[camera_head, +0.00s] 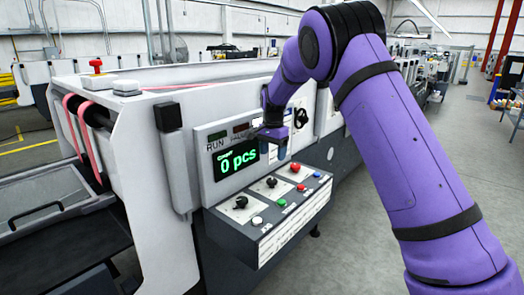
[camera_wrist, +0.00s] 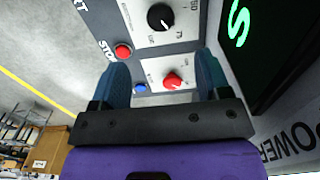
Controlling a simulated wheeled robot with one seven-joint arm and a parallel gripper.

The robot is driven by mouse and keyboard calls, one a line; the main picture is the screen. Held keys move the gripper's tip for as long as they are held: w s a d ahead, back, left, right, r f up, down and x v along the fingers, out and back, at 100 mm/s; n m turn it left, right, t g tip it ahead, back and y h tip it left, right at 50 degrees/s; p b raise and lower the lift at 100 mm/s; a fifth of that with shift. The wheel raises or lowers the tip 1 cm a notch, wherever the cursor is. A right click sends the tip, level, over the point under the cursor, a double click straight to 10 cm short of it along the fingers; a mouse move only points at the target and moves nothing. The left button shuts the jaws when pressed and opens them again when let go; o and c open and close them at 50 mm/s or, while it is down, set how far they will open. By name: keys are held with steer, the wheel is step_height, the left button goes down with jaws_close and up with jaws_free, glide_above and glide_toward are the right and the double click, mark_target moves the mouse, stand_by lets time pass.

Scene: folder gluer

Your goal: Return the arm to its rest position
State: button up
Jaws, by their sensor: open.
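My purple arm reaches across the head view to the folder gluer's control panel. My gripper (camera_head: 279,150) points down there, just above and behind the red knob (camera_head: 295,168). In the wrist view my gripper (camera_wrist: 162,65) is open, with two blue fingers apart and nothing held. The red knob (camera_wrist: 173,81) shows between the fingers in that view; the head view shows it below the fingertips, and the exact gap cannot be told.
The green display (camera_head: 238,162) reads 0 pcs. Black knobs (camera_head: 271,182) and several buttons, including a red one (camera_head: 301,188) and a green one (camera_head: 282,203), sit on the sloped panel. A red mushroom button (camera_head: 96,64) stands on the machine's top. Open floor (camera_head: 350,240) lies right of the panel.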

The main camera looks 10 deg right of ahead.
steer(key=s+d+r+n+t+y, duration=0.1)
steer(key=s+d+r+n, duration=0.2)
steer(key=s+r, duration=0.75)
steer(key=s+d+r+n+t, duration=0.25)
steer(key=s+r, duration=0.55)
steer(key=s, duration=0.5)
steer(key=s+d+f+n+t+h, duration=0.1)
steer(key=s+n, duration=0.4)
steer(key=s, duration=2)
steer(key=shift+s+d+f+t, duration=0.15)
steer(key=shift+d+f+t, duration=0.2)
steer(key=shift+t, duration=0.1)
